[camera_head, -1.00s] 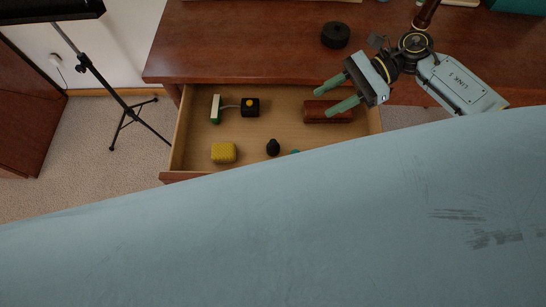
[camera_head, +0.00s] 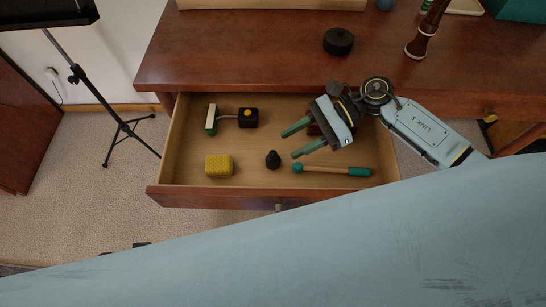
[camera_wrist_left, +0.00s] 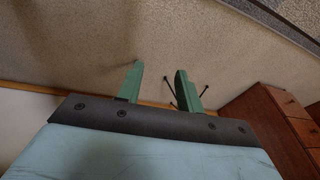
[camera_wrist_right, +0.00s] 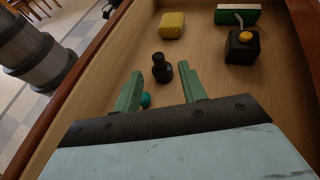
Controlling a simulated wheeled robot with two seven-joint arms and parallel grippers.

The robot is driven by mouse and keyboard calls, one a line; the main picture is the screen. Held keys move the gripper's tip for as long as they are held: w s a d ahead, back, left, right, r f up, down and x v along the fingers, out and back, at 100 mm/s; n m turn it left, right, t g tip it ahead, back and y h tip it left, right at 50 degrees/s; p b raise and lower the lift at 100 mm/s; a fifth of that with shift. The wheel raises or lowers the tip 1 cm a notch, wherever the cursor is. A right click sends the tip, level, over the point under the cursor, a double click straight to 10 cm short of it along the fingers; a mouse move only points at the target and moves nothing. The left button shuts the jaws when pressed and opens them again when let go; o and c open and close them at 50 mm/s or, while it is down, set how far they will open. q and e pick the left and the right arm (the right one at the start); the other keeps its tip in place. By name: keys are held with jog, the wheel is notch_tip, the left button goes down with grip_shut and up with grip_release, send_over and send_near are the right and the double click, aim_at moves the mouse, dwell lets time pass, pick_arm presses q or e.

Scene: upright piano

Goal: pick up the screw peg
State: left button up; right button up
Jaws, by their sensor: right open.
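The screw peg (camera_head: 272,160) is a small black piece with a round knob, standing in the open drawer. It also shows in the right wrist view (camera_wrist_right: 161,68), just beyond and between my fingertips. My right gripper (camera_head: 289,144) is over the drawer, to the right of the peg in the head view, with green fingers apart and nothing between them. In the right wrist view its fingers (camera_wrist_right: 160,76) point towards the peg without visible contact. My left gripper (camera_wrist_left: 159,70) shows only in its own wrist view, fingers apart and empty, facing carpet.
The drawer (camera_head: 215,198) also holds a yellow block (camera_head: 219,166), a black box with a yellow knob (camera_head: 248,118), a green-and-white piece (camera_head: 211,119) and a teal-ended mallet (camera_head: 335,170). A black disc (camera_head: 338,41) lies on the wooden top. A black stand (camera_head: 120,125) is at left.

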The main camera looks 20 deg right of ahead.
aim_at(277, 154)
jog(key=x, duration=0.5)
jog(key=shift+s+f+b, duration=0.15)
jog(key=shift+f+b, duration=0.1)
jog(key=shift+b, duration=0.05)
pick_arm(q)
jog(key=shift+w+d+r, duration=0.1)
jog(key=shift+d+r, duration=0.1)
jog(key=shift+r, duration=0.25)
jog(key=shift+w+d+r, duration=0.1)
jog(key=shift+d+r, duration=0.1)
jog(key=shift+r, duration=0.2)
pick_arm(e)
jog(key=shift+d, duration=0.1)
jog(key=shift+c, duration=0.3)
grip_shut()
